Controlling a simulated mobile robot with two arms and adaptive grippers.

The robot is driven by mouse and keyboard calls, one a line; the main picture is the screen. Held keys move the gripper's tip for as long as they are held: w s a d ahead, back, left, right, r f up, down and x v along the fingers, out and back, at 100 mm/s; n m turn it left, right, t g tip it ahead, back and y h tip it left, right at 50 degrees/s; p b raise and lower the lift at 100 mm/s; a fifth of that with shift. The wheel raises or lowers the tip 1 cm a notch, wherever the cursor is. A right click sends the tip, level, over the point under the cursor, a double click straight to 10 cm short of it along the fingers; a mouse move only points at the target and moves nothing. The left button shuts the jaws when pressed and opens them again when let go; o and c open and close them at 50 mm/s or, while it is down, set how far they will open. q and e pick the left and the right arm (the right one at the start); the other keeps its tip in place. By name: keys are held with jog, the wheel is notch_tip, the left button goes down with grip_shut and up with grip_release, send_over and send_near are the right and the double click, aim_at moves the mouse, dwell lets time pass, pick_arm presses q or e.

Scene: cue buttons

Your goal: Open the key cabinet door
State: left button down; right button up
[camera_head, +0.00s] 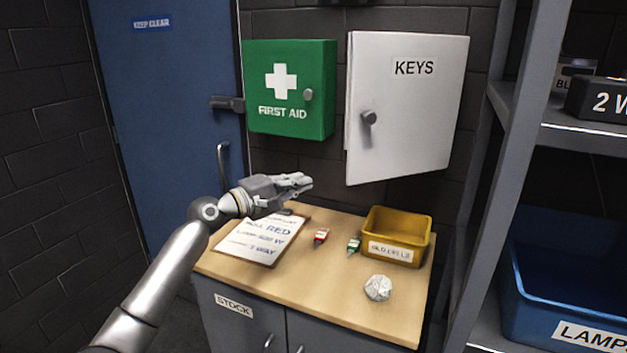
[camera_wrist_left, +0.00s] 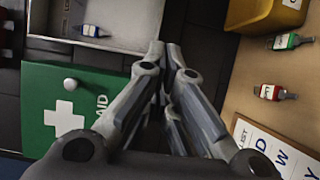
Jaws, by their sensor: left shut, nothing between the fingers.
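The white key cabinet, labelled KEYS, hangs on the wall in the head view. Its door (camera_head: 412,125) stands partly open, its left edge swung out from the wall and a round grey knob (camera_head: 369,117) near that edge. In the left wrist view the grey cabinet interior (camera_wrist_left: 125,22) shows at the top, with a blue item with a white label (camera_wrist_left: 91,31) inside. My left gripper (camera_head: 305,183) is shut and empty, below and left of the door and apart from it; its fingers (camera_wrist_left: 165,48) also show in the wrist view. My right gripper is out of view.
The green first aid box (camera_head: 290,90) hangs left of the cabinet. Below, the wooden counter (camera_head: 330,290) holds a clipboard (camera_head: 262,240), red (camera_head: 321,236) and green (camera_head: 354,245) items, a yellow bin (camera_head: 398,235) and crumpled paper (camera_head: 378,288). A grey shelf post (camera_head: 510,130) stands right.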

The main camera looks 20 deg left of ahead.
pick_arm(q)
jog(key=w+d+p, duration=0.4)
jog(key=d, duration=0.3)
jog(key=shift+w+p, duration=0.2)
jog(key=shift+p, duration=0.2)
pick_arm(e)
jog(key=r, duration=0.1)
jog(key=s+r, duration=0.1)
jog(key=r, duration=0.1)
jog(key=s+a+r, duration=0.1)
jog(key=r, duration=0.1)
